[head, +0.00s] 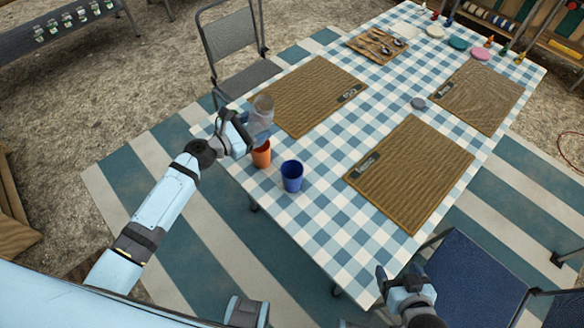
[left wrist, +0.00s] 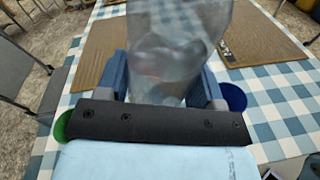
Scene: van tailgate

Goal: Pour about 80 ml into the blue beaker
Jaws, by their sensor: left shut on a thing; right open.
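The blue beaker (head: 292,176) stands upright on the checked table, to the right of an orange beaker (head: 261,154). My left gripper (head: 250,132) is shut on a clear, see-through vessel (head: 263,106), held near the orange beaker and up-left of the blue one. The vessel also fills the upper middle of the left wrist view (left wrist: 172,50); its liquid level cannot be made out. A dark blue round edge (left wrist: 235,97) shows right of the jaws there, likely the blue beaker. My right gripper (head: 401,272) is open and empty by the table's near edge.
Woven placemats (head: 312,95) lie on the table (head: 318,210). A cutlery tray (head: 382,43) is at the far end. A green round thing (left wrist: 62,126) peeks out in the wrist view. Chairs (head: 235,50) stand beside the table.

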